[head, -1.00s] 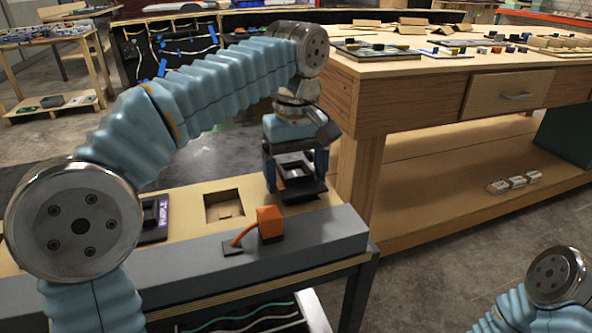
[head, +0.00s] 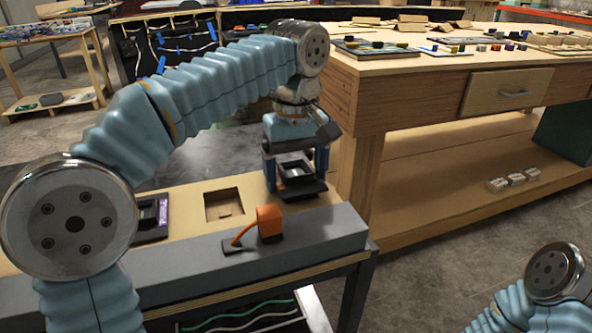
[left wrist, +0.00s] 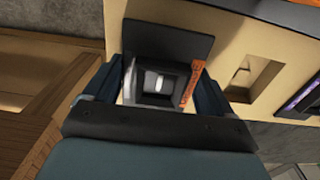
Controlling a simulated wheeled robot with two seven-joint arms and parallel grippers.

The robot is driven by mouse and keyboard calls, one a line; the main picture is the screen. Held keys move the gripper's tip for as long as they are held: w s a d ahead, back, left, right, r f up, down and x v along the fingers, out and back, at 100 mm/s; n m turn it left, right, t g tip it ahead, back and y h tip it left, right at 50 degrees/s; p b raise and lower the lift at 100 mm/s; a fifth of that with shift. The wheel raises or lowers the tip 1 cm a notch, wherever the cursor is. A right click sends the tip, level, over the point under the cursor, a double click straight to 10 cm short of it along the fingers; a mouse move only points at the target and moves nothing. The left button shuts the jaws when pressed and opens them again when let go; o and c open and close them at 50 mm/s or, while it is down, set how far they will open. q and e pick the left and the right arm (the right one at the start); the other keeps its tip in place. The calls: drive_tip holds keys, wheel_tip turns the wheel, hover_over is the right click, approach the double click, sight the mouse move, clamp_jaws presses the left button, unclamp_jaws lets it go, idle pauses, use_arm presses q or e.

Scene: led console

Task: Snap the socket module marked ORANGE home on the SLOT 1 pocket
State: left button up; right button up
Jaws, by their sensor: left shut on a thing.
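My left gripper (head: 296,176) points down above the right end of the console and is shut on a black socket module (head: 304,191). In the left wrist view the same module (left wrist: 157,82) sits between the fingers, with a square opening in its middle and an orange label strip beside it. An empty square pocket (head: 223,206) is in the wooden console top, to the left of the held module; it also shows in the left wrist view (left wrist: 252,80). I cannot read a slot number. My right gripper is out of view; only part of that arm shows at lower right.
A module with a purple label (head: 151,217) sits left of the empty pocket. An orange block (head: 269,222) with a cable stands on the grey front rail (head: 325,232). A wooden workbench (head: 420,62) with small parts stands at the right, close to the gripper.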

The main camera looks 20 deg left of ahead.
use_arm(q)
drive_tip(key=shift+f+b, duration=0.3)
drive_tip(key=shift+f, duration=0.2)
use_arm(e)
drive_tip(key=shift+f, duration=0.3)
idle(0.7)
use_arm(q)
drive_tip(key=o, duration=1)
drive_tip(key=shift+c, duration=0.2)
